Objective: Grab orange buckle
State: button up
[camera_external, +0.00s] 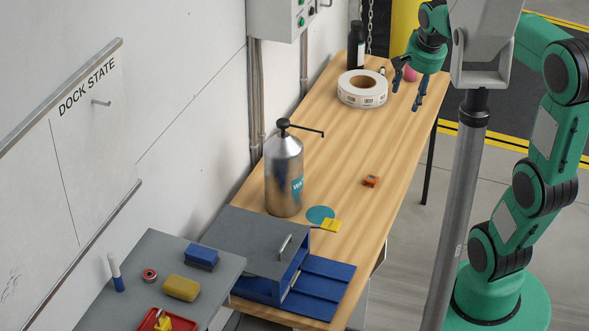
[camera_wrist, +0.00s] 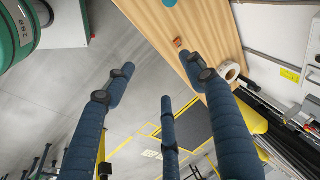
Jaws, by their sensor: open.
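The orange buckle (camera_external: 371,181) is a small orange piece with a dark patch on its top. It lies alone on the wooden table (camera_external: 345,215), near the middle, towards the right edge. In the wrist view it shows small near the top centre (camera_wrist: 178,43), beyond my right finger. My gripper (camera_external: 405,97) is open and empty above the far right end of the table, well away from the buckle. In the wrist view its blue fingers (camera_wrist: 160,75) are spread, with mostly floor between them.
A label roll (camera_external: 346,99) and a dark bottle (camera_external: 356,45) stand at the far end. A metal pump bottle (camera_external: 284,185) stands left of the buckle. A teal disc (camera_external: 321,214), a yellow tag (camera_external: 330,225) and a grey drawer box (camera_external: 262,240) are nearer. Table around the buckle is clear.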

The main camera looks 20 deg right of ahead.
jog(key=w+d+f+m+g, duration=0.15)
jog(key=w+f+m, duration=0.4)
jog(key=w, duration=0.55)
jog(key=m+g+b, duration=0.1)
jog(key=m+g, duration=0.1)
jog(key=m, duration=1.2)
send_over(371, 178)
notch_tip(371, 178, down, 35)
jog(key=shift+n, duration=0.25)
jog(key=shift+f+b, duration=0.75)
jog(key=shift+f, duration=3.5)
